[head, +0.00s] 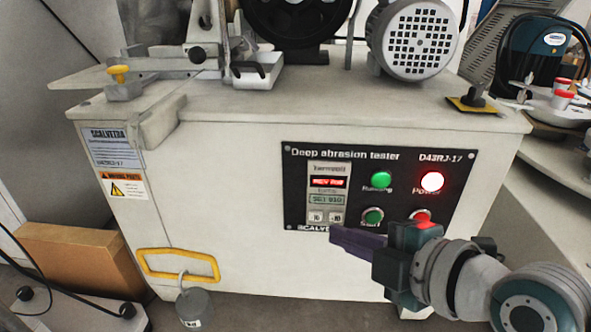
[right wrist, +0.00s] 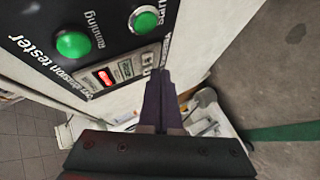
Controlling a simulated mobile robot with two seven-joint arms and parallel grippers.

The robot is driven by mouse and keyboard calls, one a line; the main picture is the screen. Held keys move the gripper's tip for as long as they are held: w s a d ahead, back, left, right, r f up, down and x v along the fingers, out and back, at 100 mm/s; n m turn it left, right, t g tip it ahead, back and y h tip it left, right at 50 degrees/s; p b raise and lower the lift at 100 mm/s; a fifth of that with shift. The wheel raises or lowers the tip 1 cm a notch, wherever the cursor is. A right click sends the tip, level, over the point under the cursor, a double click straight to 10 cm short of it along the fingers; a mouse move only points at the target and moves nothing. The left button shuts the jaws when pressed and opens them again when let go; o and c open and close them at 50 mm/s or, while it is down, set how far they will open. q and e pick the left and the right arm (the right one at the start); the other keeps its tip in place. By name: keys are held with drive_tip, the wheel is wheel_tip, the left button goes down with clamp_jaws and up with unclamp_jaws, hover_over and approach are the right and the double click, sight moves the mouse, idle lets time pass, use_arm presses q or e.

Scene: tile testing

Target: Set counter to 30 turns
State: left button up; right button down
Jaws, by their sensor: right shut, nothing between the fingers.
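The counter (head: 328,195) is a small light module on the black front panel (head: 295,165) of the abrasion tester. It has a red lit display above a greenish one; the digits are too blurred to read surely. Two small keys (head: 326,217) sit at its bottom. My right gripper (head: 334,236) is shut and empty, its dark purple fingertips just below the right-hand key; whether they touch the panel I cannot tell. In the right wrist view the shut fingers (right wrist: 161,88) point at the lower end of the counter (right wrist: 122,70). My left gripper is not in view.
A green running lamp (head: 381,180), a lit red power lamp (head: 432,182), a green start button (head: 372,216) and a red button (head: 421,216), partly behind my gripper, sit right of the counter.

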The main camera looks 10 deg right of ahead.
drive_tip(key=s+p, duration=0.1)
drive_tip(key=s, duration=0.1)
drive_tip(key=s+a+p, duration=0.1)
drive_tip(key=s+p, duration=0.1)
drive_tip(key=s, duration=0.1)
drive_tip(key=shift+a, duration=0.2)
idle(0.3)
drive_tip(key=shift+w, duration=0.1)
idle(0.9)
idle(0.8)
idle(0.6)
